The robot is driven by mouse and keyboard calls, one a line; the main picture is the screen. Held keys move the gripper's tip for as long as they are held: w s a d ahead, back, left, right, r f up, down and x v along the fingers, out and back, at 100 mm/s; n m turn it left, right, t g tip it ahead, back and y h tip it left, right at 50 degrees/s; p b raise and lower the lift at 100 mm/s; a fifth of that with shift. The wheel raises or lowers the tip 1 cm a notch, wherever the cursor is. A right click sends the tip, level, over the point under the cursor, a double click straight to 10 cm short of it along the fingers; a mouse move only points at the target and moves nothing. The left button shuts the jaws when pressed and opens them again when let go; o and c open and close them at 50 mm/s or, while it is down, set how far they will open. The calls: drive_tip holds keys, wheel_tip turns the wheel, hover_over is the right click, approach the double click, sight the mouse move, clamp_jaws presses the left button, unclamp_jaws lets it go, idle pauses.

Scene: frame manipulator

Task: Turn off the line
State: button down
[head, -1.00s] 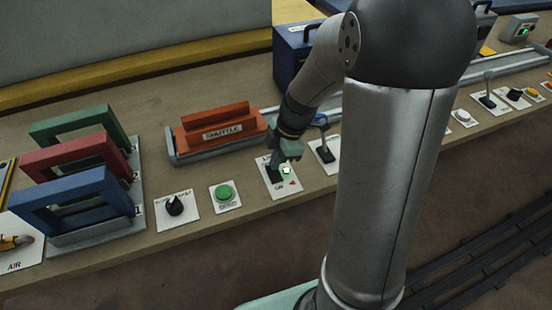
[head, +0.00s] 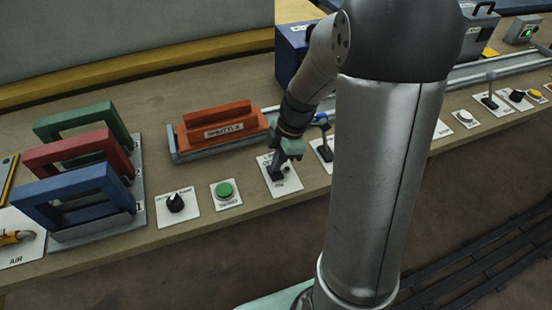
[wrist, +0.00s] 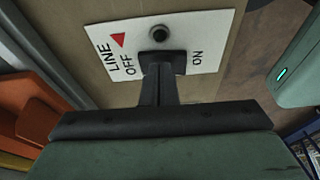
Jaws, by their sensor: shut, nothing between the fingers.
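The LINE switch plate (head: 290,183) is white and lies on the bench. In the wrist view the plate (wrist: 213,35) reads LINE, OFF and ON, with a red triangle (wrist: 118,40) beside OFF.
A green button (head: 225,191) and a black knob (head: 175,203) are on plates to the left. The orange shuttle (head: 222,122) sits behind them. A blue-topped lever (head: 322,124) stands close on the right. Coloured frames (head: 75,195) stand at the far left.

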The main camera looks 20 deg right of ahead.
drive_tip(key=shift+s+r, duration=0.1)
drive_tip(key=shift+s, duration=0.2)
drive_tip(key=shift+r, duration=0.2)
drive_tip(key=r+p, duration=0.2)
drive_tip(key=r, duration=0.2)
drive_tip(key=shift+w+r+p, duration=0.2)
drive_tip(key=shift+w+p, duration=0.1)
drive_tip(key=shift+p, duration=0.1)
drive_tip(key=w+v, duration=0.2)
drive_tip(key=v, duration=0.7)
drive_tip(key=shift+b, duration=0.45)
drive_tip(key=shift+d, duration=0.1)
drive_tip(key=s+a+m+h+p, duration=0.1)
drive_tip(key=s+a+m, duration=0.2)
drive_tip(key=s+m, duration=0.5)
drive_tip(key=s+a+f+m+h+p, duration=0.1)
drive_tip(key=s+a+m+h, duration=0.1)
drive_tip(key=s+m, duration=0.7)
drive_tip(key=shift+s+a+f+m+t+p, duration=0.3)
drive_tip(key=shift+s+a, duration=0.35)
drive_tip(key=shift+a, duration=0.15)
